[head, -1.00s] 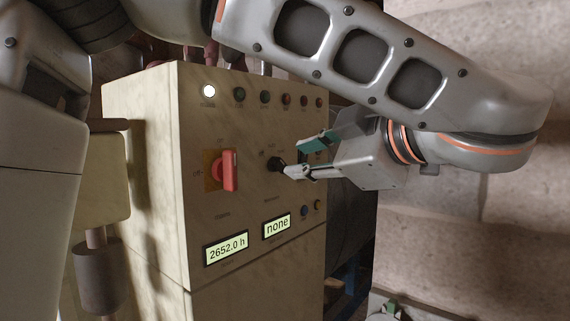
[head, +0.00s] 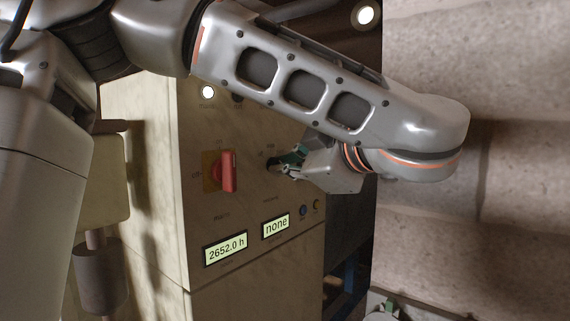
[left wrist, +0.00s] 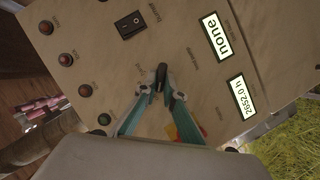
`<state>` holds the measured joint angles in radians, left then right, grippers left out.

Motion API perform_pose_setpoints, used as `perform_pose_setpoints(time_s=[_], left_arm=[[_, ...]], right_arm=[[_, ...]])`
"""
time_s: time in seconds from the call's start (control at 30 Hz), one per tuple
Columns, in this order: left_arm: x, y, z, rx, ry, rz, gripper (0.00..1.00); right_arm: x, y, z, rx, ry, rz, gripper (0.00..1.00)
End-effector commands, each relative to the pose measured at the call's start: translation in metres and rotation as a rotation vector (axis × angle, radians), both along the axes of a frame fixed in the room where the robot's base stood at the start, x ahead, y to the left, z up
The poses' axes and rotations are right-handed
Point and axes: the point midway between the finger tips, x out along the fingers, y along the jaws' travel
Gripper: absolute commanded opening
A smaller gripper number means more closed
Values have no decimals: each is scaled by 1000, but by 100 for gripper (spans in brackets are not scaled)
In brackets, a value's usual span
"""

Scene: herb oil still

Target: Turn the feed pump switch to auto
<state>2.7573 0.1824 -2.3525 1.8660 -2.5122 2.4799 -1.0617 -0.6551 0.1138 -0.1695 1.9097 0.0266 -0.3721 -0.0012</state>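The feed pump switch appears to be the small black knob on the beige panel (head: 252,212); its label is too small to read. In the left wrist view the knob (left wrist: 161,76) shows between the fingertips. My left gripper (head: 281,165) is at the panel, its two teal-backed fingers drawn together on the knob. In the left wrist view the left gripper (left wrist: 162,88) has both fingertips meeting around the knob. The fingers hide most of the knob, so I cannot tell its exact setting. My right gripper is not in view.
A red rotary switch (head: 228,171) sits left of the knob. Displays reading "2652.0 h" (head: 226,249) and "none" (head: 276,226) are below. A black rocker switch (left wrist: 130,25) and several lamps show in the left wrist view. My left arm covers most of the upper panel.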

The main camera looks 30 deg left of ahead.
Motion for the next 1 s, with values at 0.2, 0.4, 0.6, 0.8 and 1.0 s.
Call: perform_pose_setpoints(time_s=[0.2, 0.4, 0.6, 0.8, 1.0], left_arm=[[0, 1, 0, 1, 5, 2, 0], [0, 1, 1, 4, 54, 4, 0], [1, 1, 3, 15, 175, 6, 0], [3, 1, 4, 28, 350, 5, 0], [5, 1, 3, 41, 530, 5, 0]], right_arm=[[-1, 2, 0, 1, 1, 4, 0], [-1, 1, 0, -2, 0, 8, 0], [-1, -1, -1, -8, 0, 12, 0], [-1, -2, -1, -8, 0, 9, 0], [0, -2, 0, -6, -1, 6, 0]])
